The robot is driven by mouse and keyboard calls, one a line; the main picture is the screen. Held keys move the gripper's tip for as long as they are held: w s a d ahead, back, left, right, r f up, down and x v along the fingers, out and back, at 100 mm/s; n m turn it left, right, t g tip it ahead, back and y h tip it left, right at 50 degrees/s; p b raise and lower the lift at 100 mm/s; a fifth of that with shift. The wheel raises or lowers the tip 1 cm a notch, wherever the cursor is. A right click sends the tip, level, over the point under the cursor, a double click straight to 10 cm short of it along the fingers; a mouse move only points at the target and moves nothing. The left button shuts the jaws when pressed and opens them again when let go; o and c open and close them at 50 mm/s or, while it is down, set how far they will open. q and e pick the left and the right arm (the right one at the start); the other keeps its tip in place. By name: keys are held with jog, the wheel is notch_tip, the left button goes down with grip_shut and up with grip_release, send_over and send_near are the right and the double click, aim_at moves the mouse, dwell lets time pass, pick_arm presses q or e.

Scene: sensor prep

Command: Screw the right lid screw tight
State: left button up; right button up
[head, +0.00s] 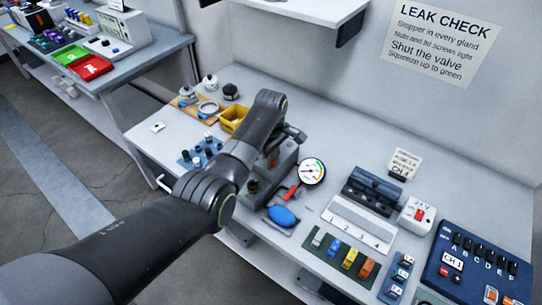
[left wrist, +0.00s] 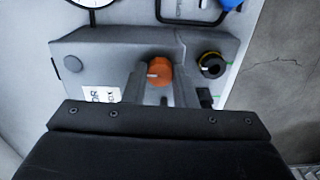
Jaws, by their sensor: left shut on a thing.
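The grey housing (left wrist: 105,45) fills the middle of the left wrist view. An orange screw knob (left wrist: 158,70) with a pale mark sits on it. My left gripper (left wrist: 159,88) has one finger on each side of the knob and is shut on it. I cannot tell from the view how tight the screw is. A round dark grey plug (left wrist: 73,63) is at the housing's left, and a black nut with a yellow ring (left wrist: 211,65) is at its right. In the head view the housing (head: 284,160) is partly hidden behind my left arm. My right gripper is not in view.
A pressure gauge (head: 312,171), red lever (head: 292,192) and blue squeeze bulb (head: 283,216) are beside the housing. A yellow bin (head: 233,117) and blue tray of fittings (head: 190,157) lie left of it. A numbered pale rack (head: 358,223) and colored blocks are to the right.

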pick_arm(q)
jog(key=m+p, duration=0.2)
jog(key=m, duration=0.1)
jog(key=shift+r, duration=0.15)
jog(key=m+p, duration=0.1)
jog(key=m, duration=0.3)
jog(key=m+p, duration=0.1)
jog(key=m, duration=0.3)
jog(key=shift+m, duration=0.3)
jog(key=m, duration=0.5)
jog(key=shift+w+p, duration=0.1)
jog(key=shift+p, duration=0.3)
jog(key=m, duration=0.9)
jog(key=shift+m, duration=0.3)
jog(key=m, duration=0.4)
jog(key=shift+p, duration=0.35)
jog(key=m, duration=0.5)
jog(key=shift+m, duration=0.3)
